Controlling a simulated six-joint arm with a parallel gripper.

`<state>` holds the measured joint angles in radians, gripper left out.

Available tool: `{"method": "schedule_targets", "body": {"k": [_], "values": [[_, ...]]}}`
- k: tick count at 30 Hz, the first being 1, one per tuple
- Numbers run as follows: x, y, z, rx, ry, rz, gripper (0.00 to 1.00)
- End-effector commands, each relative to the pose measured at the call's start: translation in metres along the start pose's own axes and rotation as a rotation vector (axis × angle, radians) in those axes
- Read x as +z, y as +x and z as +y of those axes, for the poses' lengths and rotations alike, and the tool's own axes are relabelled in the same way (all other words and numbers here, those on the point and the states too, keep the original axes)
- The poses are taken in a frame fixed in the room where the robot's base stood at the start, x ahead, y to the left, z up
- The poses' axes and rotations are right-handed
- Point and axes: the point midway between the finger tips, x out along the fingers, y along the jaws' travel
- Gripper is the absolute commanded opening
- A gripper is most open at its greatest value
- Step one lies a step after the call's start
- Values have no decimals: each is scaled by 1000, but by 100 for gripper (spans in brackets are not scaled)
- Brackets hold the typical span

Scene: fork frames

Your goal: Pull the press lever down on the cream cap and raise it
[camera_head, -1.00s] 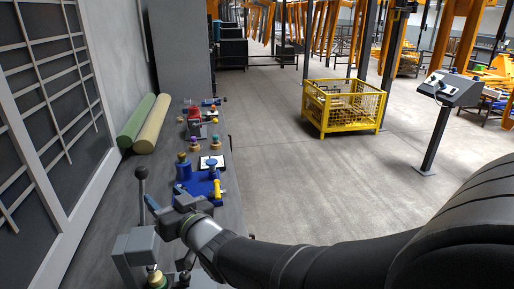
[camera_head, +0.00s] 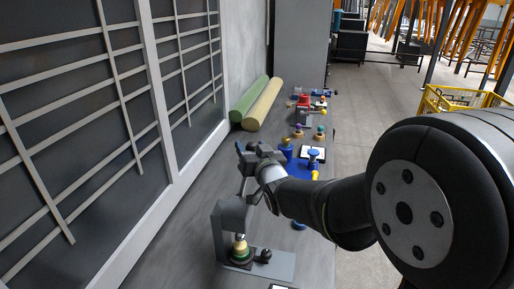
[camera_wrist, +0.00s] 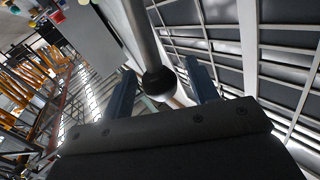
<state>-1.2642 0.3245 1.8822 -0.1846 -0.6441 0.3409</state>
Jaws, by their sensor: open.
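The grey press (camera_head: 232,217) stands on its base plate on the bench at the lower middle of the head view. The cream cap (camera_head: 240,246) sits under its ram, on a round green and dark piece. The press lever (camera_wrist: 142,32) shows in the wrist view as a grey rod ending in a black ball knob (camera_wrist: 159,83). My gripper (camera_head: 246,149) is above the press in the head view and hides most of the lever. In the wrist view my gripper (camera_wrist: 161,70) is open, its blue-grey fingers on either side of the knob, with a gap visible at each side.
A blue fixture (camera_head: 300,169) and several small coloured parts lie farther along the bench (camera_head: 185,245). Green and cream rolls (camera_head: 262,104) lie by the wall. The panelled wall (camera_head: 75,130) runs close along the left. A yellow cage (camera_head: 455,99) stands on the floor at right.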

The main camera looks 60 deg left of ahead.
Motion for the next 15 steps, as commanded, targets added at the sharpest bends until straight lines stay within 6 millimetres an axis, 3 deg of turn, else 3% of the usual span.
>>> {"method": "schedule_targets", "body": {"k": [6, 15], "values": [[0, 0, 0, 0, 0, 0, 54], [0, 0, 0, 0, 0, 0, 0]]}}
